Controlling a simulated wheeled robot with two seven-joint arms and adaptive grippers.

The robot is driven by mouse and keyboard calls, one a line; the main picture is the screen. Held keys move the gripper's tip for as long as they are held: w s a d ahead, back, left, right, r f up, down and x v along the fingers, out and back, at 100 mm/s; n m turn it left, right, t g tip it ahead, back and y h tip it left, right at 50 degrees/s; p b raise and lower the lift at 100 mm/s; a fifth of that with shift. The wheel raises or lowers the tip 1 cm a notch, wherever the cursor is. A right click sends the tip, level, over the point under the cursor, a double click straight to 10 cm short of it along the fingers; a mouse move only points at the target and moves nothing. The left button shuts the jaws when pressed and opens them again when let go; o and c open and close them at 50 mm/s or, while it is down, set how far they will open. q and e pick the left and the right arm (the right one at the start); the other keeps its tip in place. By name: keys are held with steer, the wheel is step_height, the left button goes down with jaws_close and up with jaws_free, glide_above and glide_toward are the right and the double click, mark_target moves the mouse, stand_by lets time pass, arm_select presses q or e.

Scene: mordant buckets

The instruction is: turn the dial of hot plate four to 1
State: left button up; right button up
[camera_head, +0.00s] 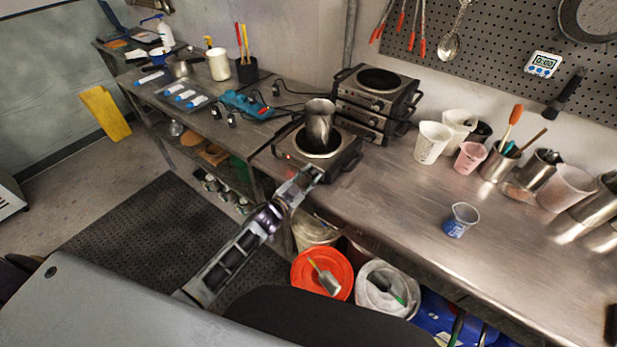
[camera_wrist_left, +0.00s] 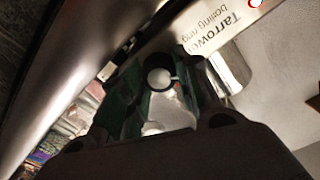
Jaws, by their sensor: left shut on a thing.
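A single hot plate (camera_head: 345,160) stands near the bench's left end with a steel pot (camera_head: 319,123) on its ring. No number is readable on it. My left gripper (camera_head: 318,174) is at its front face. In the left wrist view, the fingers (camera_wrist_left: 158,100) are shut on a small round dial (camera_wrist_left: 158,72) with a dark rim, beside the hot plate's printed front panel (camera_wrist_left: 225,30). The dial's marks cannot be read, and in the head view the gripper hides it. My right gripper is out of view.
More hot plates (camera_head: 376,95) are stacked behind. A small blue-and-white cup (camera_head: 461,220) stands on the steel bench (camera_head: 400,200), with cups and tool holders along the wall. A red-orange bucket (camera_head: 338,265) is below the edge. The bench's middle is mostly clear.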

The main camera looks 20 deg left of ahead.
arm_select(q)
steer(key=o, duration=1)
steer(key=shift+s, duration=0.1)
steer(key=shift+v, duration=5.9)
